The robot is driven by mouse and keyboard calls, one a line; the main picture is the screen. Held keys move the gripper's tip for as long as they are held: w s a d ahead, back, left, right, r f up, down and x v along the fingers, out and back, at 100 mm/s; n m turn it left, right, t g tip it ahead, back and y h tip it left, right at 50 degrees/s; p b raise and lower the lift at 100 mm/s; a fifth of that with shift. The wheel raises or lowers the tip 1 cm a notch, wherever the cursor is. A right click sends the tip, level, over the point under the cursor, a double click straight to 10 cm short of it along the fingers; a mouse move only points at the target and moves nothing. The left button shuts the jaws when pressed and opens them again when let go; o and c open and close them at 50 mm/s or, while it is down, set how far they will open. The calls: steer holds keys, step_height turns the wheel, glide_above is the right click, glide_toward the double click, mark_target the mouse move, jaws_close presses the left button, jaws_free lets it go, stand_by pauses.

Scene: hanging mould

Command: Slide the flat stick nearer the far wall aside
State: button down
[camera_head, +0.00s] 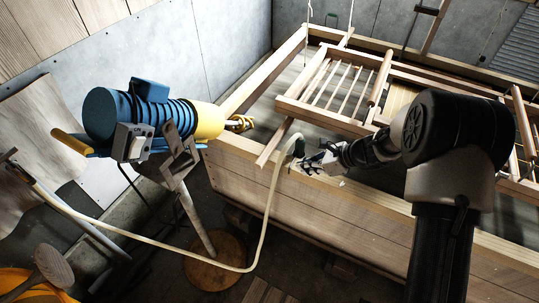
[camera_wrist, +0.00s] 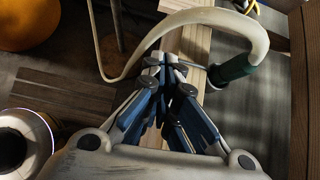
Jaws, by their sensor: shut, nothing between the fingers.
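A flat wooden stick (camera_head: 274,145) lies across the left part of the wooden vat (camera_head: 330,205). Its near end sticks out past the vat's front rim, and its far part seems to run under the slatted mould (camera_head: 340,90). Another long wooden piece (camera_head: 521,125) shows at the right, partly behind my arm; I cannot tell whether it is a second flat stick. My gripper (camera_head: 318,161) is at the vat's front rim, to the right of the left stick's near end and apart from it. In the wrist view my gripper (camera_wrist: 163,64) is shut and empty above pale wood.
A pale hose (camera_head: 266,205) with a green end (camera_head: 298,146) hangs over the front rim between the stick and my gripper. A blue and yellow machine (camera_head: 150,110) stands left of the vat. Cords hang above the mould. Grey walls (camera_head: 190,45) stand behind.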

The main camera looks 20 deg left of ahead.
steer(key=b+x, duration=0.1)
steer(key=x, duration=0.4)
steer(key=b+x, duration=0.1)
steer(key=x, duration=0.5)
steer(key=shift+w+d+f+b, duration=0.1)
steer(key=shift+d+f+b, duration=0.05)
steer(key=shift+f+b, duration=0.2)
steer(key=a, duration=0.2)
steer(key=shift+w+a+r, duration=0.15)
steer(key=shift+a+r, duration=0.05)
steer(key=shift+a, duration=0.1)
steer(key=shift+a+r+m+b, duration=0.1)
steer(key=shift+a+m+b, duration=0.25)
steer(key=shift+a, duration=0.3)
